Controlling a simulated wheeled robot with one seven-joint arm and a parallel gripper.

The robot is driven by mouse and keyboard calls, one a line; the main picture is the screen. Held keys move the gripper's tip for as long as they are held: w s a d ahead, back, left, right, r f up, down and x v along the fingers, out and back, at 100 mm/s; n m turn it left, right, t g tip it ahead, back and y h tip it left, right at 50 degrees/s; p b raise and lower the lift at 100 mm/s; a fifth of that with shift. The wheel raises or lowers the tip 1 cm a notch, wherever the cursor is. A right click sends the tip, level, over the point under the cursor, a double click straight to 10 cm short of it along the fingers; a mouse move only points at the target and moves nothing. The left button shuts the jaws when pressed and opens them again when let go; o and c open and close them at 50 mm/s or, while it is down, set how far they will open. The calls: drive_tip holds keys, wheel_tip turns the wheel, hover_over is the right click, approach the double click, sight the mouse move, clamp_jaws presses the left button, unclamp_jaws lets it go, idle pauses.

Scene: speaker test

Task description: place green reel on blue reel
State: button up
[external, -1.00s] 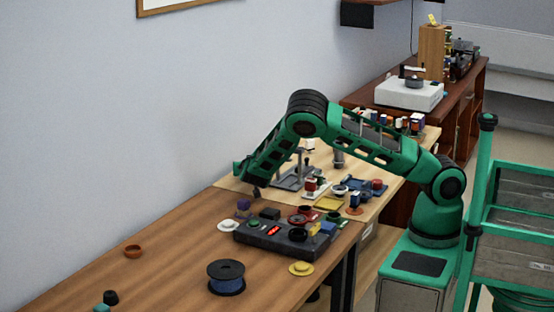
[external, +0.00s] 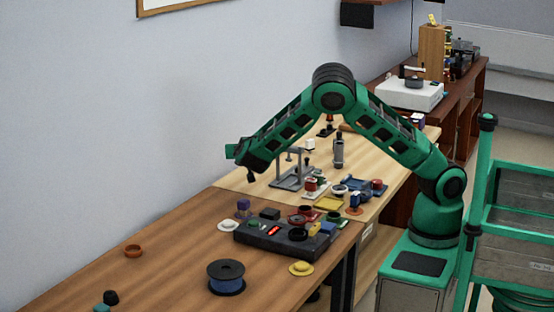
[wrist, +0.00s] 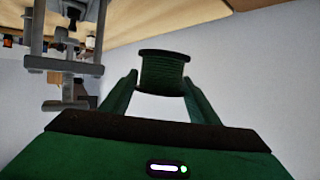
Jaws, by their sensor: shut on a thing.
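The blue reel (external: 227,280) stands on the brown table in the external view, with dark flanges and blue winding. It is on the near part of the table and nothing lies on it. The green reel (wrist: 163,72), with dark rims, is between the two green fingers of my gripper (wrist: 161,90) in the wrist view. The gripper is shut on it. In the external view my gripper (external: 250,174) is above the far part of the table by the wall, well away from the blue reel. The green reel cannot be made out clearly there.
A dark control box (external: 275,241) with small coloured parts stands between gripper and blue reel. A grey stand (external: 290,180) rises to the gripper's right, and also shows in the wrist view (wrist: 62,50). An orange ring (external: 133,251) lies near the wall.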

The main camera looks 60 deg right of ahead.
drive_tip(key=shift+s+a+r, duration=0.25)
drive_tip(key=shift+a+r, duration=0.15)
drive_tip(key=shift+a, duration=0.25)
drive_tip(key=s+a+n+t+y, duration=0.2)
drive_tip(key=a+n, duration=0.1)
drive_tip(key=a, duration=1.3)
wheel_tip(320, 180, up, 2)
drive_tip(key=n+t+y, duration=0.4)
drive_tip(key=n+y, duration=0.3)
drive_tip(key=y, duration=0.1)
hover_over(225, 268)
drive_tip(key=shift+f, duration=3.7)
drive_tip(key=o, duration=1.1)
drive_tip(key=shift+f, duration=0.1)
drive_tip(key=shift+o, duration=0.2)
